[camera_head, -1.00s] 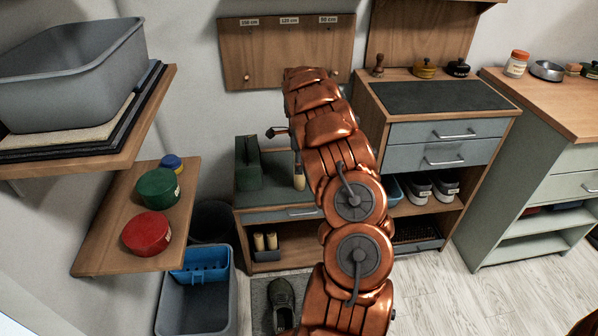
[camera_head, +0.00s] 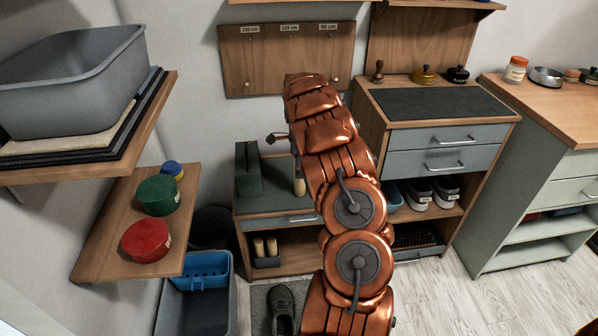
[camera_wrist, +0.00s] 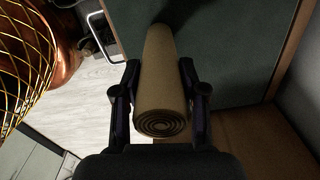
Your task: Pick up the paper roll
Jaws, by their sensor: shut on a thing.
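The paper roll (camera_wrist: 160,85) is a beige cylinder with its spiral end facing the wrist camera. My gripper (camera_wrist: 158,80) is shut on it, with one dark finger on each side. The roll's far end points at a dark green surface (camera_wrist: 225,55); I cannot tell whether it touches. In the head view, a pale upright cylinder (camera_head: 299,186), seemingly the same roll, shows beside my copper arm over the low cabinet's green top (camera_head: 268,202). My gripper is hidden behind the arm in that view.
A dark green box (camera_head: 248,168) stands left of the roll on the low cabinet. A taller cabinet (camera_head: 445,137) with drawers stands close on the right. A shelf (camera_head: 95,255) with red and green round containers is at left. Open floor lies at lower right.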

